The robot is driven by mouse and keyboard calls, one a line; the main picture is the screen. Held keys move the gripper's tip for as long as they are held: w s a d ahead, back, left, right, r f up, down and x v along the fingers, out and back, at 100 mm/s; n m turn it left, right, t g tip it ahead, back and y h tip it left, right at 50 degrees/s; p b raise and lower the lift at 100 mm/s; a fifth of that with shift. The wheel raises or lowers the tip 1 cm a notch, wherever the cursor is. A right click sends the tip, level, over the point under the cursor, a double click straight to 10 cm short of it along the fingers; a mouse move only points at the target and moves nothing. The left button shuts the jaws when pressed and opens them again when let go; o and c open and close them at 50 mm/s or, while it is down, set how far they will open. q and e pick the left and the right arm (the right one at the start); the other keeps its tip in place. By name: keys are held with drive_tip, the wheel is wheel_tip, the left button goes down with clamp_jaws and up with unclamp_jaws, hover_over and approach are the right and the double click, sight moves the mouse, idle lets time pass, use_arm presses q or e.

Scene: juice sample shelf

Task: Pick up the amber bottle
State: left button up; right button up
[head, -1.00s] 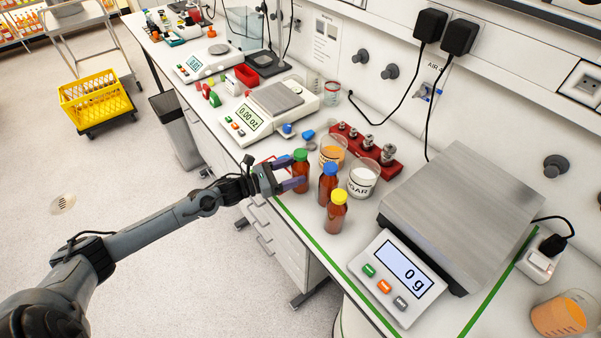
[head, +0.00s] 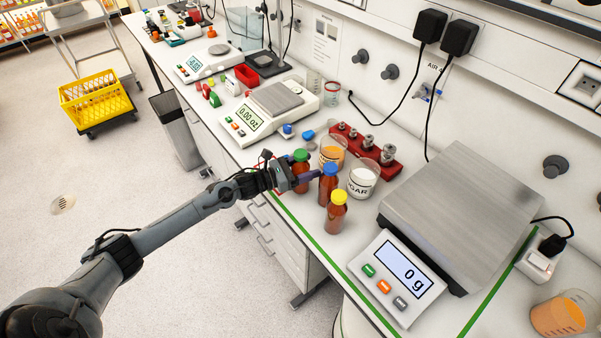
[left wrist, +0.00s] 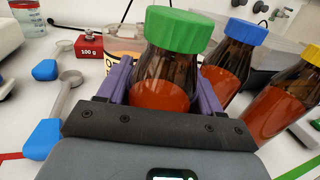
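Three amber bottles with orange-red contents stand at the bench's front edge: one green-capped (head: 300,157), one blue-capped (head: 328,184), one yellow-capped (head: 337,212). My left gripper (head: 305,176) is at the green-capped bottle, its purple fingers on either side of the body. In the left wrist view the green-capped bottle (left wrist: 165,85) sits upright between the spread fingers (left wrist: 163,90); firm contact cannot be made out. The blue-capped (left wrist: 231,62) and yellow-capped (left wrist: 283,100) bottles stand close to the right there. My right gripper is not in view.
An orange-filled beaker (head: 333,150) and a sugar beaker (head: 363,180) stand close behind the bottles. A red weight block (head: 370,150) is farther back. A large scale (head: 455,215) reading 0 g stands to the right. Blue scoops (left wrist: 44,138) lie on the left.

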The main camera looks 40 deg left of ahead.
use_arm(q)
drive_tip(key=shift+r, duration=0.1)
drive_tip(key=shift+c, duration=1.4)
